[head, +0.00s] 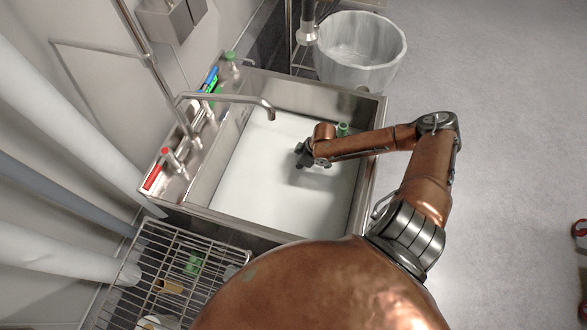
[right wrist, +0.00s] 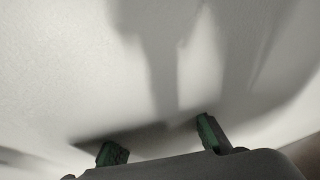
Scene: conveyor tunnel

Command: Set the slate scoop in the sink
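The steel sink (head: 230,205) has a wide white bottom and stands against the wall at the left. My right gripper (head: 303,155) reaches into the sink from the right, over the white bottom. In the right wrist view its two green-tipped fingers (right wrist: 160,142) are spread apart with nothing seen held between them. A pale surface with dark shadows fills the rest of that view. I cannot make out the slate scoop with certainty in either view. My left gripper is not in view.
A curved faucet (head: 235,98) hangs over the sink. A green item (head: 343,129) shows behind my arm near the sink's right wall. A wire rack (head: 150,262) with several items stands at the near left.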

